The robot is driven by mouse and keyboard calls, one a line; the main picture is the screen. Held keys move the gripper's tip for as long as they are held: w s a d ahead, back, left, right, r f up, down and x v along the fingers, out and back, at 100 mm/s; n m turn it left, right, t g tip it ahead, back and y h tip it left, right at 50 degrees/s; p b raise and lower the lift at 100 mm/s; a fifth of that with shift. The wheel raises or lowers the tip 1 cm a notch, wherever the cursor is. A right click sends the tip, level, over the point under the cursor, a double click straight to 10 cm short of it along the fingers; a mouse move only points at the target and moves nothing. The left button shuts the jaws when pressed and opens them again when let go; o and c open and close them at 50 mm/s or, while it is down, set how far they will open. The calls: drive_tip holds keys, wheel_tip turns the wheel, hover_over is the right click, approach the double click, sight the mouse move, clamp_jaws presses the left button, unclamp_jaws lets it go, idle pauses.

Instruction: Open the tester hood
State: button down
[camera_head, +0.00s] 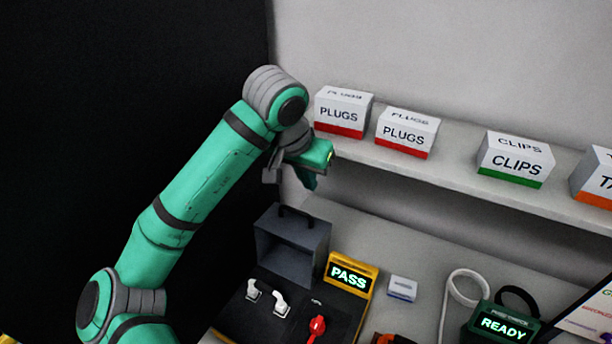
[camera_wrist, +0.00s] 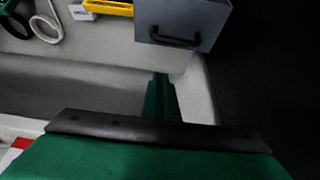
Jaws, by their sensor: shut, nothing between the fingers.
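The tester (camera_head: 252,315) is a black panel at the bottom of the head view. Its grey hood (camera_head: 319,250) stands raised at its back, with the hollow inside facing the camera and the dark handle (camera_head: 297,210) on top. In the wrist view the hood (camera_wrist: 205,15) shows at the top edge, with its handle (camera_wrist: 175,41) facing me. My gripper (camera_head: 309,185) is above and behind the hood, apart from it, below the shelf's left end. Its fingers (camera_wrist: 160,82) are shut and empty.
A yellow PASS display (camera_head: 349,274), white plugs (camera_head: 279,304) and a red connector (camera_head: 317,326) are at the tester. A shelf (camera_head: 455,172) with labelled boxes runs close to my gripper's right. A green READY unit (camera_head: 501,325) and white cable (camera_head: 447,300) lie further right.

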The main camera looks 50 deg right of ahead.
sight(305, 221)
drive_tip(key=shift+s+a+f, duration=0.1)
drive_tip(key=shift+a+f, duration=0.15)
drive_tip(key=shift+f, duration=0.7)
drive_tip(key=shift+s+a+f, duration=0.1)
drive_tip(key=shift+a+f, duration=0.15)
drive_tip(key=shift+f, duration=0.65)
drive_tip(key=shift+a+f, duration=0.25)
drive_tip(key=shift+f, duration=0.7)
